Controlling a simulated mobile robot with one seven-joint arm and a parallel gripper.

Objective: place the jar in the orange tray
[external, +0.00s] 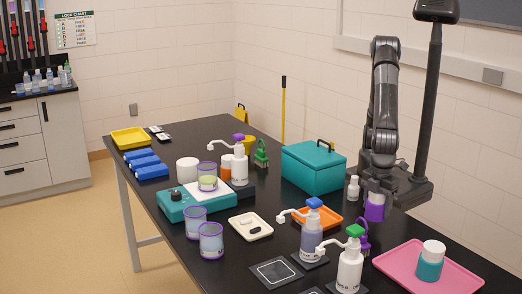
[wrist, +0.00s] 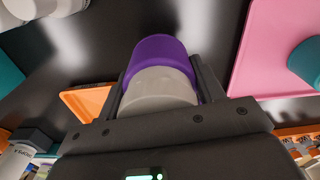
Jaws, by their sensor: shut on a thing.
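The jar is purple with a pale grey-white top (external: 374,210); in the wrist view its purple part (wrist: 160,50) shows between my fingers. My gripper (external: 378,192) is shut on the jar, with a finger on each side, as the wrist view also shows (wrist: 163,82). The jar is upright or nearly so, low near the tabletop; I cannot tell whether it touches. The orange tray (external: 330,221) lies on the black table to the left of the jar, partly hidden behind a blue-topped pump bottle. Part of it shows at left in the wrist view (wrist: 90,99).
The blue-topped pump bottle (external: 312,232) and green-topped one (external: 350,266) stand in front of the orange tray. A small white bottle (external: 353,189) and teal box (external: 313,168) are behind it. A pink tray (external: 400,264) holding a teal-banded jar (external: 430,265) lies to the right.

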